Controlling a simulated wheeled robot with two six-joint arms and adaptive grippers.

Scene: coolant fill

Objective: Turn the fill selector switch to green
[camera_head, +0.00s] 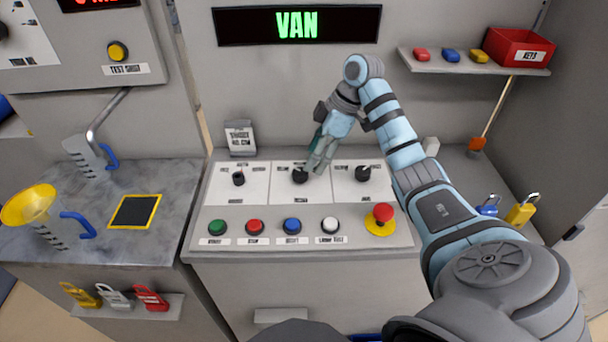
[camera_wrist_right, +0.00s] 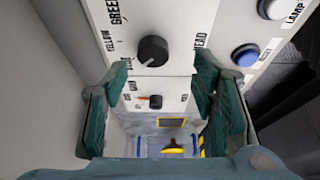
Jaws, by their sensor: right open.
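The panel carries three black rotary switches on white plates. The middle one (camera_head: 300,175) is close to my right gripper (camera_head: 318,160). In the right wrist view a black knob (camera_wrist_right: 153,50) has GREEN and YELLOW printed on its left side, so it appears to be the fill selector. A pale mark on it points to the lower left; its exact setting is hard to read. My right gripper also shows there (camera_wrist_right: 162,72), with its fingers open and apart and the knob between and just beyond the tips. Contact cannot be told. My left gripper is not in view.
The left switch (camera_head: 238,178) and right switch (camera_head: 363,173) flank the middle one. Green, red, blue and white buttons and a red emergency stop (camera_head: 381,215) sit in front. The display (camera_head: 297,25) reads VAN in green.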

